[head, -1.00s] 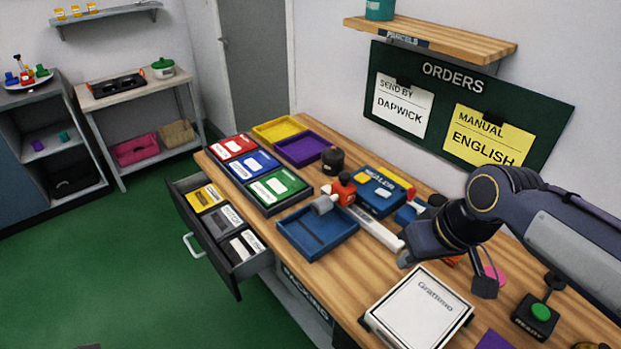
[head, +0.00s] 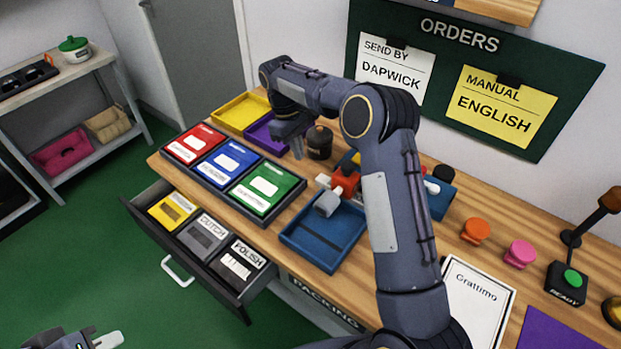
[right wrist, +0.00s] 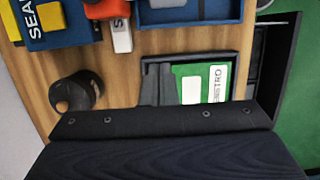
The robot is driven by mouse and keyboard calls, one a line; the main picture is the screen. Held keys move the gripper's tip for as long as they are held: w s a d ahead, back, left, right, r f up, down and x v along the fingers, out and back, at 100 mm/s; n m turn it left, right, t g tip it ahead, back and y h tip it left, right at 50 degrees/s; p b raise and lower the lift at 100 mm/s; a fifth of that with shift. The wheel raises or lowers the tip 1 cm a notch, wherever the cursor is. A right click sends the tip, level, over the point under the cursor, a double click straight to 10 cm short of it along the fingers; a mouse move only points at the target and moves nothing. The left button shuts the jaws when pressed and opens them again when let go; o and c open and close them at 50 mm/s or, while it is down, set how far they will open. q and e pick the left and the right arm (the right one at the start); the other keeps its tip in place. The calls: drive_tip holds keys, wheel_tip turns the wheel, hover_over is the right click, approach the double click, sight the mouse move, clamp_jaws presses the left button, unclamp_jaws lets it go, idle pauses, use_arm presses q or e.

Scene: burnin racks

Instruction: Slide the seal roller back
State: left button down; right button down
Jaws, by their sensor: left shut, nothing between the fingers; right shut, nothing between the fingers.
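In the right wrist view the orange carriage (right wrist: 105,8), a white rail end (right wrist: 122,38) and the blue sealer base (right wrist: 65,32) show at the top. My right gripper (head: 297,150) is shut and empty, pointing down between the colour cards and a dark round pot, apart from the roller. My left gripper (head: 106,341) is shut and empty at the lower left, away from the bench.
The dark pot (head: 319,142) stands close to my right gripper. A blue tray (head: 303,256) lies in front of the roller. Red, blue and green (head: 266,188) cards sit at the left, above an open drawer (head: 252,297). A white Grattimo box (head: 480,300) is at right.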

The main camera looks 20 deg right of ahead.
drive_tip(key=s+d+f+p, duration=0.1)
drive_tip(key=f, duration=0.2)
drive_tip(key=s+f+p, duration=0.1)
drive_tip(key=s+f, duration=0.1)
drive_tip(key=f, duration=0.1)
drive_tip(key=s+d+f+p, duration=0.1)
drive_tip(key=f, duration=0.2)
drive_tip(key=shift+s+d, duration=0.25)
drive_tip(key=shift+d, duration=0.1)
drive_tip(key=shift+s+d+f, duration=0.1)
drive_tip(key=shift+s+d, duration=0.05)
drive_tip(key=shift+s, duration=0.15)
drive_tip(key=shift+s+d+f, duration=0.1)
drive_tip(key=shift+s+f, duration=0.05)
drive_tip(key=shift+s, duration=0.1)
drive_tip(key=s+d+b, duration=0.1)
drive_tip(key=s+d, duration=0.2)
drive_tip(key=s, duration=0.2)
drive_tip(key=s+d+b, duration=0.1)
drive_tip(key=s+d, duration=0.2)
drive_tip(key=s, duration=0.3)
drive_tip(key=s+d+b, duration=0.1)
drive_tip(key=s+d, duration=0.2)
drive_tip(key=s, duration=0.2)
drive_tip(key=shift+s+d+b, duration=0.2)
drive_tip(key=shift+d+b, duration=0.1)
drive_tip(key=shift+d, duration=0.05)
drive_tip(key=shift+s+d, duration=0.35)
drive_tip(key=shift+s, duration=0.25)
